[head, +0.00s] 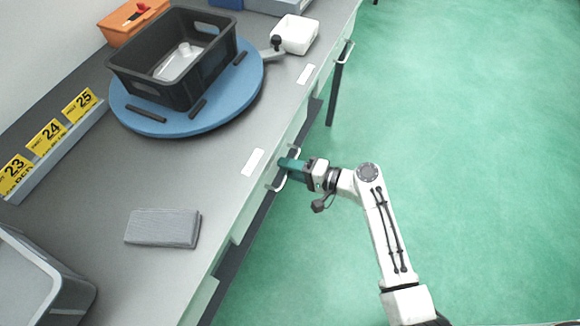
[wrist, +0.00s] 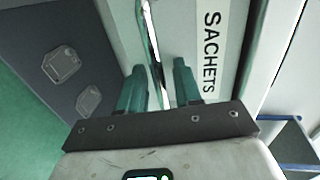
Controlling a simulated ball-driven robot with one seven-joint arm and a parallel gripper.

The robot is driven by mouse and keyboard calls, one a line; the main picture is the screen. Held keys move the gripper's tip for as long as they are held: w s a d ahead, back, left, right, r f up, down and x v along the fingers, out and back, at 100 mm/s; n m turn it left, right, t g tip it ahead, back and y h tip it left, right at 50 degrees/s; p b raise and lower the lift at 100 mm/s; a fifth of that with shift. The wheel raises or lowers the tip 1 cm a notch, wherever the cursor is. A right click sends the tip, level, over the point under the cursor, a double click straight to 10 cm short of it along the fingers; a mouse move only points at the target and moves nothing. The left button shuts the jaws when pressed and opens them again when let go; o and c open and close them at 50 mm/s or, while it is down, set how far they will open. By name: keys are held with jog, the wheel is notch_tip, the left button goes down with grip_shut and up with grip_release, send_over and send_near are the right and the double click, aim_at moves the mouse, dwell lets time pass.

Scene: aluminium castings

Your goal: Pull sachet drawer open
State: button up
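The sachet drawer (wrist: 183,28) has a pale front with a white label reading SACHETS in the wrist view. Its shiny metal bar handle (wrist: 152,40) runs up and down that picture. My gripper (wrist: 158,78) has two teal fingers, one on each side of the handle, with a visible gap between them. The handle lies between the fingers, and they do not look closed on it. In the head view my gripper (head: 286,163) is at the bench's front edge, beside the metal handle (head: 279,186). The fingers partly hide the handle there.
On the grey bench, a black crate (head: 130,78) stands on a blue turntable (head: 247,85). A grey block (head: 162,228) lies nearer. Another drawer handle (head: 346,53) is farther along the front. The green floor (head: 470,130) right of the bench is clear around my arm.

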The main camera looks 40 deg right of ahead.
grip_shut()
jog(key=shift+s, duration=0.1)
dwell(0.6)
